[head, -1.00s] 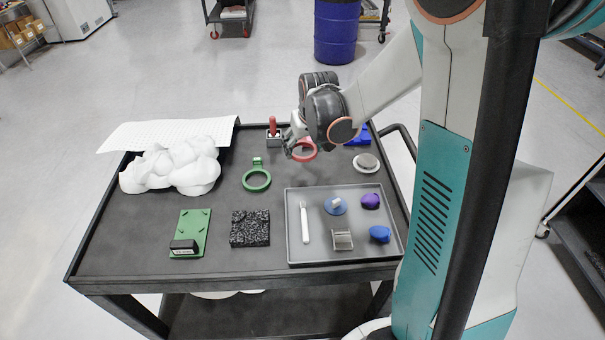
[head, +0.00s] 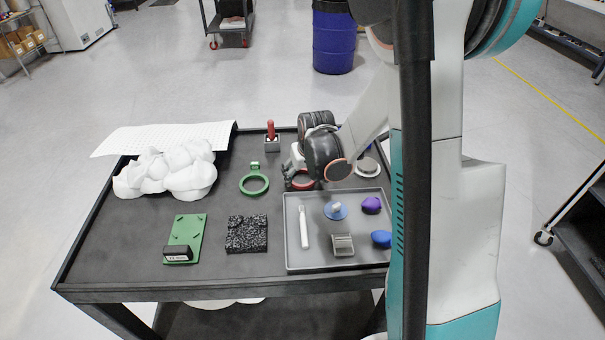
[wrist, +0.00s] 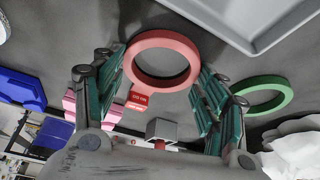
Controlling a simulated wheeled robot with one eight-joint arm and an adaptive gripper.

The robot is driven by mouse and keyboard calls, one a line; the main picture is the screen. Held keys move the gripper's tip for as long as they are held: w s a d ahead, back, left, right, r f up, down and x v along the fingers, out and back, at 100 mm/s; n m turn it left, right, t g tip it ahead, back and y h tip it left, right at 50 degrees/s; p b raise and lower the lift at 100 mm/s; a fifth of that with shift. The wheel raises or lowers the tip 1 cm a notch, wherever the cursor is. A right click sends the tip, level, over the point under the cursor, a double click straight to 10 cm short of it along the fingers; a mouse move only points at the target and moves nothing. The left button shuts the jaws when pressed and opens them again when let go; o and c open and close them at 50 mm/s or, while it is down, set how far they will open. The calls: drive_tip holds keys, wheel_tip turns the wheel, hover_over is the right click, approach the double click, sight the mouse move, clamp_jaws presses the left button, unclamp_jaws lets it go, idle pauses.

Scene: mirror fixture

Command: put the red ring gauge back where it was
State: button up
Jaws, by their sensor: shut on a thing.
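The red ring gauge (head: 303,183) is by my gripper (head: 292,178), low over the cart top just behind the grey tray; my gripper and wrist hide part of it. In the wrist view the red ring gauge (wrist: 137,77) lies between the two fingers of my gripper (wrist: 163,66), which is shut on it. Its small red label tab points toward the palm. I cannot tell whether the ring touches the cart top. A green ring gauge (head: 266,187) lies flat to the left, apart from it, and also shows in the wrist view (wrist: 284,101).
The grey tray (head: 289,262) holds several small items. A red-handled piece in a grey block (head: 271,144) stands behind. A round pale disc (head: 368,168) is to the right. A white crumpled cloth (head: 165,175), green board (head: 186,232) and black speckled block (head: 247,233) lie left and front.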

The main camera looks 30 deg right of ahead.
drive_tip(key=shift+f, duration=0.15)
drive_tip(key=o, duration=1.1)
drive_tip(key=shift+r, duration=0.5)
drive_tip(key=p+v, duration=0.4)
drive_tip(key=v, duration=0.7)
drive_tip(key=shift+s+r, duration=0.1)
drive_tip(key=shift+r, duration=0.05)
